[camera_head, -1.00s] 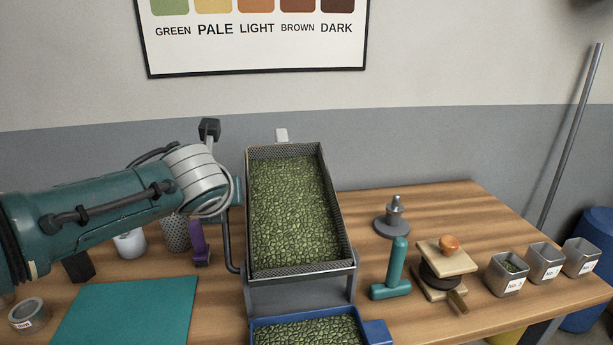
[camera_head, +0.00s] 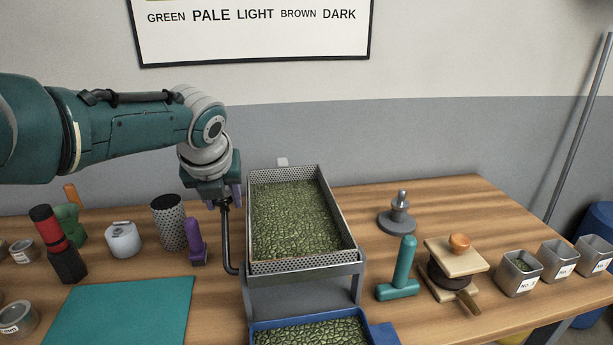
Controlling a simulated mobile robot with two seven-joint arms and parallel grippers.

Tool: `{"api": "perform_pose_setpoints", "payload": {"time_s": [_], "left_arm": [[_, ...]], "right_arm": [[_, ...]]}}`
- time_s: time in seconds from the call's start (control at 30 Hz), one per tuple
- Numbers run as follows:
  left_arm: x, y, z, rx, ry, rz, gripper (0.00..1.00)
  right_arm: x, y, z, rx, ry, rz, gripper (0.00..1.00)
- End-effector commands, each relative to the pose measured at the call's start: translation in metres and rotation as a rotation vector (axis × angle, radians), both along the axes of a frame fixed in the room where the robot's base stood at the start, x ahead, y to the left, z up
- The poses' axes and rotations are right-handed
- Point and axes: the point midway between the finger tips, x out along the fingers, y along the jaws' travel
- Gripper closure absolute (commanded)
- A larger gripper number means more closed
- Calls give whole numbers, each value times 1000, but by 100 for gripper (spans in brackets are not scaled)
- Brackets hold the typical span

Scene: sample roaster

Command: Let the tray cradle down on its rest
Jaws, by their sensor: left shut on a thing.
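The tray cradle (camera_head: 356,257) stands on a grey stand, holding a perforated metal tray (camera_head: 344,219) full of green beans (camera_head: 294,215). The tray now lies nearly level, and I cannot tell whether the cradle touches its rest, which is hidden underneath. A dark bent lever (camera_head: 227,245) runs up along the cradle's left side. My left gripper (camera_head: 224,200) points down and is shut on the lever's upper end, which its jaws hide. My right gripper is not in view.
A blue bin (camera_head: 381,334) of green beans stands in front. Left are a purple-handled tool (camera_head: 195,240), a perforated cup (camera_head: 168,222) and a teal mat (camera_head: 120,312). Right are a grey tamper-like piece (camera_head: 398,215), a teal T-shaped tool (camera_head: 402,270), a wooden-topped device (camera_head: 457,255) and metal tins (camera_head: 519,274).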

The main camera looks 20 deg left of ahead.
Motion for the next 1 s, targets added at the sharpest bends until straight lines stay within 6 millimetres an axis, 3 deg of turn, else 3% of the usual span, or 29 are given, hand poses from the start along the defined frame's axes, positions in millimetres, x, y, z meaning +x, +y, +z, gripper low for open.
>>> {"api": "perform_pose_setpoints", "payload": {"time_s": [0.5, 0.53, 0.77, 1.0], "left_arm": [[-2, 1, -5, -3, 12, 2, 100], [-2, 1, -5, -3, 12, 2, 53], [-2, 1, -4, -4, 12, 2, 28], [-1, 0, -3, -4, 10, 1, 26]], "right_arm": [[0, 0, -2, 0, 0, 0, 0], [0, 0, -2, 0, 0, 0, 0], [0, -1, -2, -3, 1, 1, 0], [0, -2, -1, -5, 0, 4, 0]]}}
